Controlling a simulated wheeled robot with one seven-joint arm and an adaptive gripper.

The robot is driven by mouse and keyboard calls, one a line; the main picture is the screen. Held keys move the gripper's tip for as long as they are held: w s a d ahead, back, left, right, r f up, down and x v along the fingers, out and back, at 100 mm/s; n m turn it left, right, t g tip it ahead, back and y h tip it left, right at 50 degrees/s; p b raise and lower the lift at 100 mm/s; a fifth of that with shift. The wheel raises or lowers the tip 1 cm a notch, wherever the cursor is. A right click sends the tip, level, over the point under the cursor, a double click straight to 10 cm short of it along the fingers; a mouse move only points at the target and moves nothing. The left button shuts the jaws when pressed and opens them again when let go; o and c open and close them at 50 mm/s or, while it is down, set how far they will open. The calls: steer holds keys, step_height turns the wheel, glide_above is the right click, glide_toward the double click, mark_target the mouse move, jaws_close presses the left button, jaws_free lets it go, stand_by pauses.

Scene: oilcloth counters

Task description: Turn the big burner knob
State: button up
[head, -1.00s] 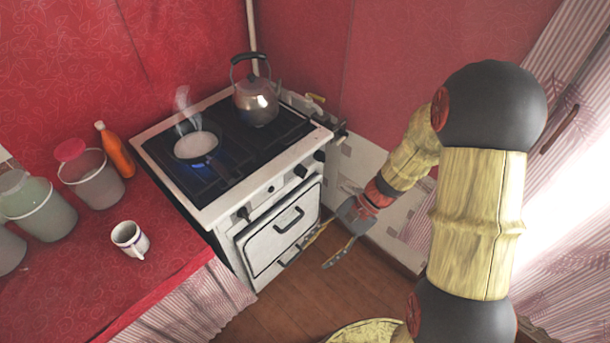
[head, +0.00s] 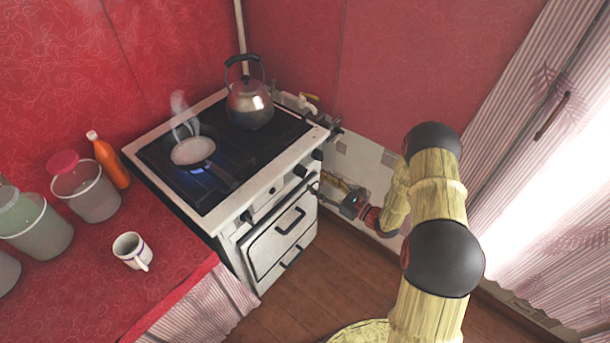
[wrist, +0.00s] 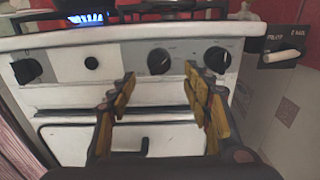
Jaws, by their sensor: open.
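The white stove's front panel (wrist: 70,85) carries several black knobs in the wrist view. One knob sits at the left (wrist: 27,71), one near the middle (wrist: 158,61) and one at the right (wrist: 217,59); a small round black button (wrist: 91,62) lies between. The middle knob looks slightly larger than the right one. My gripper (wrist: 160,82) is open and empty, its yellow fingers pointing at the panel. The middle knob shows between the fingertips, slightly above them, with no clear contact. In the head view my gripper (head: 322,186) is close to the stove's front right corner.
A steaming pan (head: 194,151) sits over a blue flame, and a kettle (head: 249,106) stands at the back of the stovetop. Oven handles (head: 290,221) stick out below the knobs. A mug (head: 132,251) stands on the red counter. The floor before the stove is clear.

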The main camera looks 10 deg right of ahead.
mark_target(305, 175)
steer(key=b+x, duration=0.1)
steer(key=x, duration=0.6)
steer(key=shift+s+b, duration=0.1)
steer(key=shift+b, duration=0.25)
steer(key=shift+c, duration=0.7)
steer(key=c, duration=1)
